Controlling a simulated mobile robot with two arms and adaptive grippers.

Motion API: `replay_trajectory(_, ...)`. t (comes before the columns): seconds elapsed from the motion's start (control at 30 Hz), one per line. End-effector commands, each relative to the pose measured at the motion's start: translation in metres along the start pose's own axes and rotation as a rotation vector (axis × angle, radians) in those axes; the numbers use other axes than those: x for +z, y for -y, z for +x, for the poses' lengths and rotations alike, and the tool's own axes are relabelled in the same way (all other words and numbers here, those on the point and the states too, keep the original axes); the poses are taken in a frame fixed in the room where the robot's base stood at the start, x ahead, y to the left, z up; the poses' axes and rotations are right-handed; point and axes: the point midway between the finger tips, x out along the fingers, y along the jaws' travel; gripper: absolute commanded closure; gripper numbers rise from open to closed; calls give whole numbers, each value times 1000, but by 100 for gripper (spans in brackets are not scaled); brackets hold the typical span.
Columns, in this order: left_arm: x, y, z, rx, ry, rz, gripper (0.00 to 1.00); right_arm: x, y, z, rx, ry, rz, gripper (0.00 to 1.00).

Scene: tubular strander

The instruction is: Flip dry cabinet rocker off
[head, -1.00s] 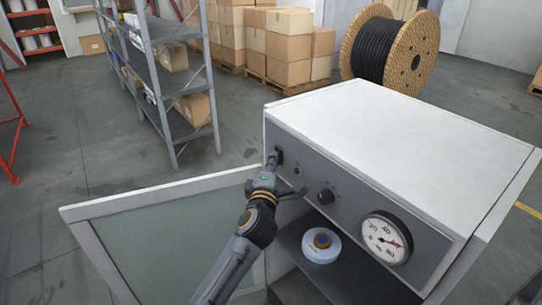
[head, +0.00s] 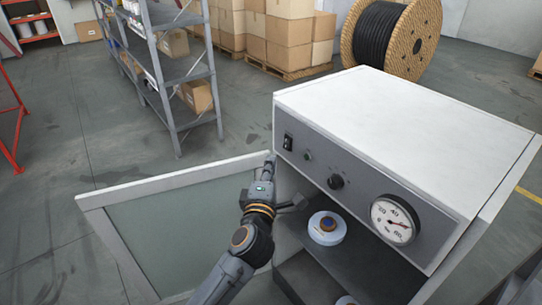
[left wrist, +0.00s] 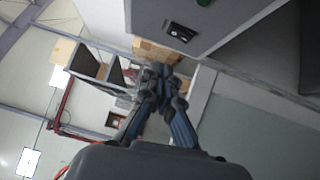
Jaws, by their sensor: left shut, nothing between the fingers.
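The dry cabinet (head: 420,115) is a white box with a grey front panel. Its black rocker switch (head: 288,141) sits at the panel's left end and is uncovered. The rocker also shows in the left wrist view (left wrist: 181,32); I cannot tell which way it is tipped. My left gripper (head: 270,162) is shut and empty, just left of and below the rocker, apart from it. In the left wrist view its closed fingers (left wrist: 155,78) point past the cabinet's edge. My right gripper is not in view.
A green lamp (head: 308,156), a black knob (head: 336,182) and a round dial gauge (head: 395,222) are on the panel. The glazed cabinet door (head: 180,215) stands open at left. A white spool (head: 327,228) is on the inner shelf. A metal rack (head: 180,75) stands behind.

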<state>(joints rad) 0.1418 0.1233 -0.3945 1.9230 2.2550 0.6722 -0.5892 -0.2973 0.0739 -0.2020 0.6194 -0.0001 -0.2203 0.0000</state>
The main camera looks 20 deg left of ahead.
Motion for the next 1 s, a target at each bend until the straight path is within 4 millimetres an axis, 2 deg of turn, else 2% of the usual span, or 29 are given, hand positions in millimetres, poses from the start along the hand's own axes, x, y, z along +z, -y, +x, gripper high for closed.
replay_trajectory(0.1, 0, -2, -19, 0, 0, 1, 100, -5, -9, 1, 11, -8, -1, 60)
replay_trajectory(0.23, 0, -4, -29, 0, -1, 2, 100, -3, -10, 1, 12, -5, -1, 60)
replay_trajectory(0.77, 0, -5, -32, 0, -1, 2, 100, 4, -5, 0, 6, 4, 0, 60)
replay_trajectory(0.87, -3, 5, -31, -1, -11, 33, 100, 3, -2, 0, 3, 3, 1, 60)
replay_trajectory(0.97, -11, 33, -27, 1, -29, 137, 100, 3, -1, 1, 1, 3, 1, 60)
replay_trajectory(1.0, -15, 51, -26, 1, -32, 204, 100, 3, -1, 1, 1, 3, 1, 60)
